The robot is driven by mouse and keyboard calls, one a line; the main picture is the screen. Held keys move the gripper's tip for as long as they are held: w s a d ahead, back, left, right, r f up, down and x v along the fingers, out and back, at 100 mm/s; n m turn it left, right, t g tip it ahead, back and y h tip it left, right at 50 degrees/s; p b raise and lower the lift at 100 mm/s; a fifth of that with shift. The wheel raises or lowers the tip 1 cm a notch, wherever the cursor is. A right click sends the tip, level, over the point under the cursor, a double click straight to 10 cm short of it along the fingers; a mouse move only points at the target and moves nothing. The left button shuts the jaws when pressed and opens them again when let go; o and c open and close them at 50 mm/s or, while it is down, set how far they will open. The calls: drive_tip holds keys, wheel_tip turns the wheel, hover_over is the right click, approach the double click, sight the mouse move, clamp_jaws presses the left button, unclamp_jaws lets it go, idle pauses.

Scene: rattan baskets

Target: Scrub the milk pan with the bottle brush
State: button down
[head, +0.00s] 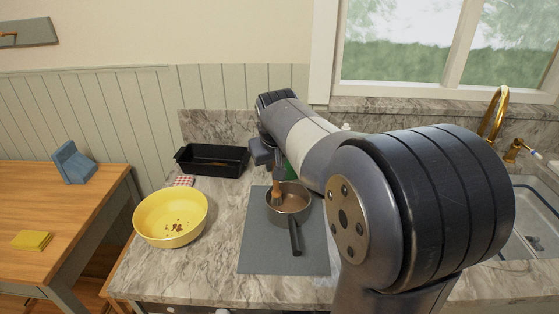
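The milk pan (301,207) is a small brown-grey pan. It stands on a grey mat (262,252) on the counter, its dark handle pointing toward me. My gripper (273,168) is above the pan's back left side, pointing down. It is shut on the bottle brush (277,192), which hangs upright below it with an orange-brown lower part. The brush's lower end is at the pan's left inner side; I cannot tell whether it touches the pan. The gripper's fingers are small and dark here, and the upper part of the brush is hidden by them.
A yellow bowl (151,220) with dark bits inside stands left of the mat. Behind it are a black baking tin (187,166) and a red checked cloth (184,181). A green thing (291,169) is partly hidden behind my arm. The sink (526,243) is at right.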

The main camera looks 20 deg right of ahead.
drive_tip(key=shift+s+d, duration=2.6)
drive_tip(key=shift+d, duration=0.5)
drive_tip(key=shift+w+a, duration=0.35)
drive_tip(key=shift+a, duration=0.35)
drive_tip(key=shift+w+a, duration=0.35)
drive_tip(key=shift+a, duration=0.4)
drive_tip(key=shift+w+a, duration=0.35)
drive_tip(key=shift+a, duration=0.35)
